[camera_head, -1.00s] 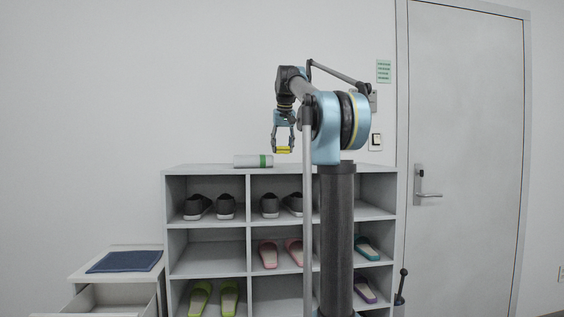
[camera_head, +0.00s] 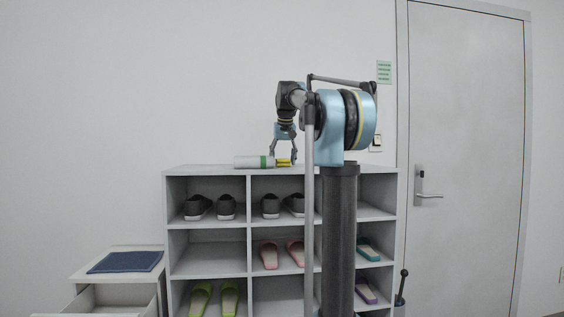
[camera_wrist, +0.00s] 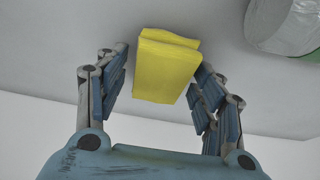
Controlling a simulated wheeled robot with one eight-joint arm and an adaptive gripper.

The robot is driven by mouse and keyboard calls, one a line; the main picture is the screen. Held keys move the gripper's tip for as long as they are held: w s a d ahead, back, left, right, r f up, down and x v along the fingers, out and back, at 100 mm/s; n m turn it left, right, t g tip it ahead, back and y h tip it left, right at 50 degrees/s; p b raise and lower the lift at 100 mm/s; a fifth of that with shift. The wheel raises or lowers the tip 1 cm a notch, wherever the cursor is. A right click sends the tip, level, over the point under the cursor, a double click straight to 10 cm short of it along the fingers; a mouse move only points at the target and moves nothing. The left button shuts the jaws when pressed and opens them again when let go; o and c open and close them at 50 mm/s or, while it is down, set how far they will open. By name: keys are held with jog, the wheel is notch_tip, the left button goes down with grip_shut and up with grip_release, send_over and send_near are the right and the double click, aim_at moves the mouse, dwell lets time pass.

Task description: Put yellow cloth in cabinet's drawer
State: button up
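The yellow cloth (camera_head: 284,162), a folded block, is at the top of the shoe rack, beside a can. The wrist view shows the cloth (camera_wrist: 166,65) between my fingertips, with a small gap at the left finger. My gripper (camera_head: 284,158) points down over it with its fingers spread on either side; it also shows in the wrist view (camera_wrist: 164,62). The white cabinet (camera_head: 95,274) stands at the lower left. Its drawer (camera_head: 78,302) is pulled out; the part of its inside that shows looks empty.
The grey-and-green can (camera_head: 252,162) lies on its side just left of my gripper. The shoe rack (camera_head: 208,171) holds several shoes and slippers. A folded blue cloth (camera_head: 125,262) lies on the cabinet top. A door (camera_head: 465,130) is at the right.

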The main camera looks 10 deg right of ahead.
dwell(0.3)
jog(key=shift+o, duration=0.4)
jog(key=v, duration=1.2)
notch_tip(320, 180, up, 6)
jog(key=g, duration=0.1)
jog(key=x, duration=1.2)
jog(key=shift+s+a, duration=0.15)
jog(key=shift+a, duration=0.15)
jog(key=x, duration=0.4)
jog(key=shift+w+d+f, duration=0.2)
jog(key=shift+w+d, duration=0.05)
jog(key=shift+d, duration=0.05)
jog(key=shift+w+f, duration=0.1)
jog(key=shift+f, duration=0.3)
jog(key=shift+f, duration=0.2)
jog(key=shift+c, duration=0.6)
jog(key=c, duration=1)
